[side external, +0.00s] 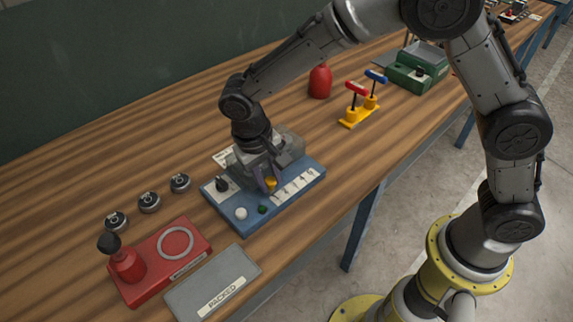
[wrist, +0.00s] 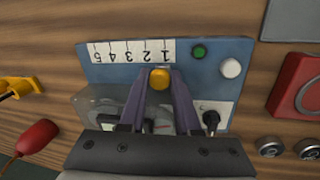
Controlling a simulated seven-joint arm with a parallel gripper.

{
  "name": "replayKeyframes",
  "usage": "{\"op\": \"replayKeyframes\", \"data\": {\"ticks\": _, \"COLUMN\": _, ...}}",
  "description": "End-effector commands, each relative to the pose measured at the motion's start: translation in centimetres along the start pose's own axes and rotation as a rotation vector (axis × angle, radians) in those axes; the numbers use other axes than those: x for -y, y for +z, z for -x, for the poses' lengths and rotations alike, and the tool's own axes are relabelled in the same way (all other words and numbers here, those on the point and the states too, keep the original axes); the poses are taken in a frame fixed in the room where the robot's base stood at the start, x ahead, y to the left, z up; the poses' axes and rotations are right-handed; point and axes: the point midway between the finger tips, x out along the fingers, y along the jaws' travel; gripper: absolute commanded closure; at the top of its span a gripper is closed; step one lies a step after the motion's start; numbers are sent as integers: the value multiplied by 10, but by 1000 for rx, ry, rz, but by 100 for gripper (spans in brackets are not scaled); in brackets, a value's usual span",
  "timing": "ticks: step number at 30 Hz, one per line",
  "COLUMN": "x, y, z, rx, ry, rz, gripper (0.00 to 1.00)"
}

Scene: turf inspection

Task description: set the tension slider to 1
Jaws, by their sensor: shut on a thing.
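The blue panel (side external: 223,210) lies on the wooden bench and also shows in the wrist view (wrist: 218,65). Its white scale strip (wrist: 132,51) is numbered 1 to 5, seen upside down there. The yellow slider knob (wrist: 158,79) is below the strip in that view, near the 1 end, by the marks 1 and 2. The exact reading is unclear. My gripper (wrist: 158,78) is shut on the knob, one finger on each side. In the side view the knob (side external: 271,183) shows partly behind a finger.
The panel also carries a green button (wrist: 199,51), a white button (wrist: 230,68) and a black switch (wrist: 210,119). A red fixture (side external: 190,265) and a grey PACKED tray (side external: 190,303) lie to its left and front. Yellow stand (side external: 352,123) and red bottle (side external: 320,82) stand behind.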

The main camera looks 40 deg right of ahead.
Motion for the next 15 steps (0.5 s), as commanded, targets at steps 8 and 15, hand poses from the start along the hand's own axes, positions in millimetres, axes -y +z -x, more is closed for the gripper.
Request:
{"op": "replayKeyframes", "data": {"ticks": 8, "x": 9, "y": 1, "z": 3, "rx": -4, "ry": -6, "rz": -1, "gripper": 100}}
{"op": "replayKeyframes", "data": {"ticks": 15, "x": 10, "y": 1, "z": 3, "rx": -5, "ry": -8, "rz": -1, "gripper": 44}}
